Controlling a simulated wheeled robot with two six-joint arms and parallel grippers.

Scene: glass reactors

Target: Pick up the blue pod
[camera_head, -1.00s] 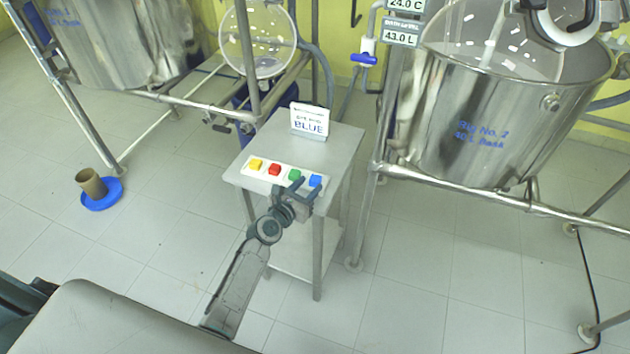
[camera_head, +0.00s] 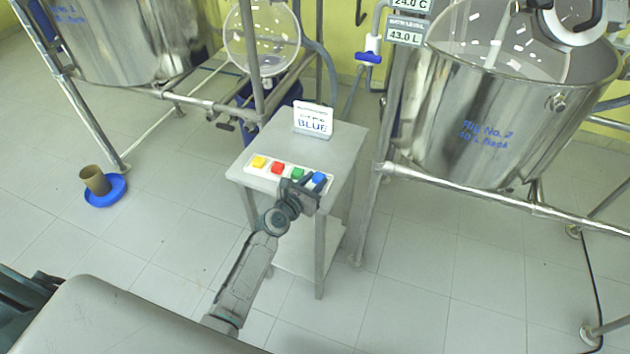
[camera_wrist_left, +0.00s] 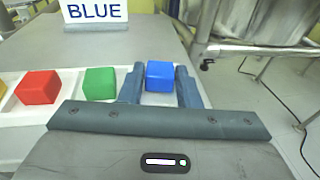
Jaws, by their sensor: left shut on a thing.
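The blue pod (camera_head: 319,178) is a small blue cube at the right end of a white strip on a small grey table. My left gripper (camera_head: 309,184) reaches it from the table's front edge. In the left wrist view the blue pod (camera_wrist_left: 160,76) sits between the two fingers (camera_wrist_left: 160,88), which are shut on it. I cannot tell whether it is clear of the strip. My right gripper is not in view.
Green (camera_head: 298,174), red (camera_head: 278,168) and yellow (camera_head: 259,162) pods stand in a row on the white strip (camera_head: 268,171). A card reading BLUE (camera_head: 313,121) stands behind. Steel reactor No. 2 (camera_head: 490,125) is at right. A blue dish (camera_head: 118,190) lies on the floor at left.

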